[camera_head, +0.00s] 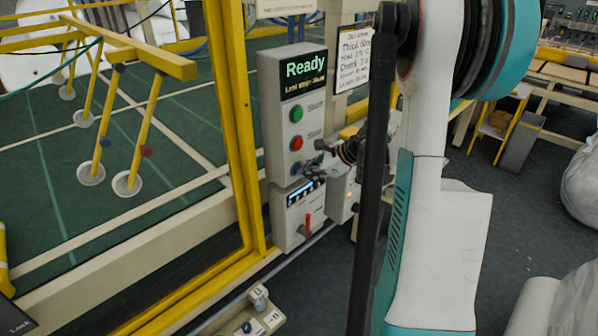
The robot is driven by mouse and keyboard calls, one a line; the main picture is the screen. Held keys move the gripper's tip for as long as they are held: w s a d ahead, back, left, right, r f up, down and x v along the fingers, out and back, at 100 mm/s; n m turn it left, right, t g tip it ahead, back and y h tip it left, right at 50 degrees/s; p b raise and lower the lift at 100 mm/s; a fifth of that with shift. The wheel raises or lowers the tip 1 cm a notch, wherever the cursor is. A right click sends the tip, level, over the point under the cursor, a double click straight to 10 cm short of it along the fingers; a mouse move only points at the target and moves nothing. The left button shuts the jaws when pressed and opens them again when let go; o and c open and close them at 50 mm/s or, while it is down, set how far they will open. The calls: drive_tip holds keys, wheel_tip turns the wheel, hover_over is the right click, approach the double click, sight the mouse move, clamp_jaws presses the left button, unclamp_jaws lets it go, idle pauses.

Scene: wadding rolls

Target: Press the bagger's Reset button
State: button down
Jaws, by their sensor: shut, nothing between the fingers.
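The bagger's grey control box (267,115) stands left of centre on a yellow-framed machine. Its screen (305,70) reads "Ready" with a smaller line below. A green button (297,114) sits above a red button (296,143). A blue button (296,168) sits lowest, partly beside my gripper; the small labels are too blurred to read. My gripper (318,163) is dark, shut and empty, at the right side of the box's lower part, close to the blue button. I cannot tell whether it touches the button.
A lower box (290,222) with a red lever (308,225) is under the control box. A yellow post (238,120) stands left of it. A written sheet (352,58) hangs to the right. My arm covers the middle right. A small panel (250,318) lies below.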

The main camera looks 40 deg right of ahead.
drive_tip(key=shift+s, duration=0.9)
drive_tip(key=s, duration=0.5)
drive_tip(key=shift+d+b, duration=0.2)
drive_tip(key=shift+b, duration=0.1)
drive_tip(key=shift+w, duration=0.1)
idle(0.7)
